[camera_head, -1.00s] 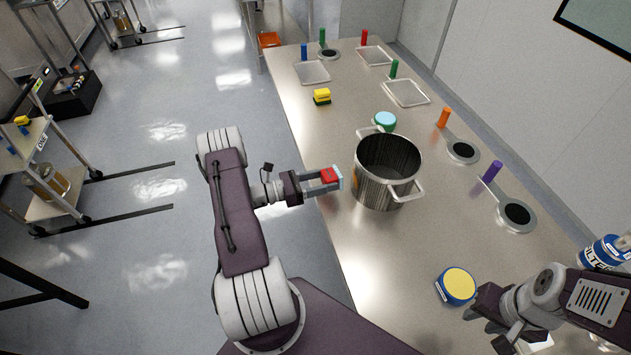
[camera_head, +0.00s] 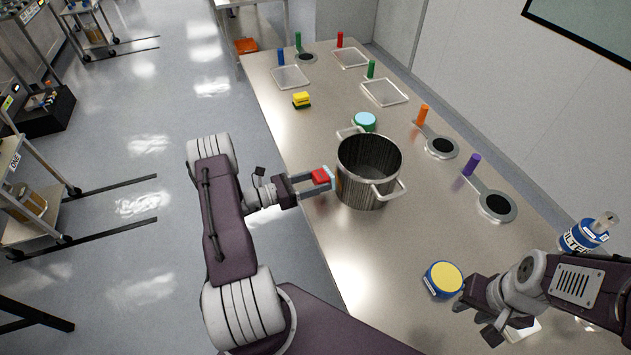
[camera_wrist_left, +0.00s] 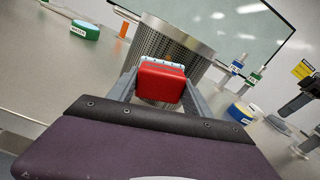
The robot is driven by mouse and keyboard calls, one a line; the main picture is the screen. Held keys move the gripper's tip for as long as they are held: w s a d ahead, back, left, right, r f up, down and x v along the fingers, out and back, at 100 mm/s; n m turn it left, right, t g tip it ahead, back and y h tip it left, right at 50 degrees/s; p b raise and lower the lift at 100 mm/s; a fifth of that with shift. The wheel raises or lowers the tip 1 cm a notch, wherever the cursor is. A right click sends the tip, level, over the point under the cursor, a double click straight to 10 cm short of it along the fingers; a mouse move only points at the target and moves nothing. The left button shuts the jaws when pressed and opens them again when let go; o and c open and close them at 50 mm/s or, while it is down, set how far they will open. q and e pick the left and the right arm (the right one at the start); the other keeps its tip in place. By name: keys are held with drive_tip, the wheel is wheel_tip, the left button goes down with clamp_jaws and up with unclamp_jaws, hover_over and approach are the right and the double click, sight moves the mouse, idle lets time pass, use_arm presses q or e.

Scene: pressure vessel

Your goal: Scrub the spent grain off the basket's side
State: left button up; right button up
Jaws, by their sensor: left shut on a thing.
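The basket (camera_head: 368,172) is a perforated metal pot with two handles, upright on the steel table; it also shows in the left wrist view (camera_wrist_left: 185,40). My left gripper (camera_head: 320,183) is shut on a red-backed scrub brush (camera_head: 321,176), also seen in the left wrist view (camera_wrist_left: 161,82). The brush's pale bristles face the basket's left side and look at or very near its wall. A small orange-brown patch of grain (camera_head: 339,184) shows on that side, partly hidden by the brush. My right gripper (camera_head: 478,322) is over the table's front right; its jaws are unclear.
A yellow-lidded blue tub (camera_head: 443,280) stands in front of the basket, and a teal-lidded tub (camera_head: 365,122) behind it. Purple-handled (camera_head: 495,205) and orange-handled (camera_head: 440,146) strainers lie right.

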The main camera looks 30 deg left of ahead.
use_arm(q)
drive_tip(key=shift+x, duration=0.8)
drive_tip(key=shift+s+d+r, duration=0.1)
drive_tip(key=shift+s+d, duration=0.15)
drive_tip(key=shift+s+d+p, duration=0.6)
drive_tip(key=shift+d+p, duration=0.05)
drive_tip(key=shift+d, duration=0.05)
drive_tip(key=shift+s+d, duration=0.35)
drive_tip(key=shift+d, duration=0.1)
drive_tip(key=shift+w, duration=0.1)
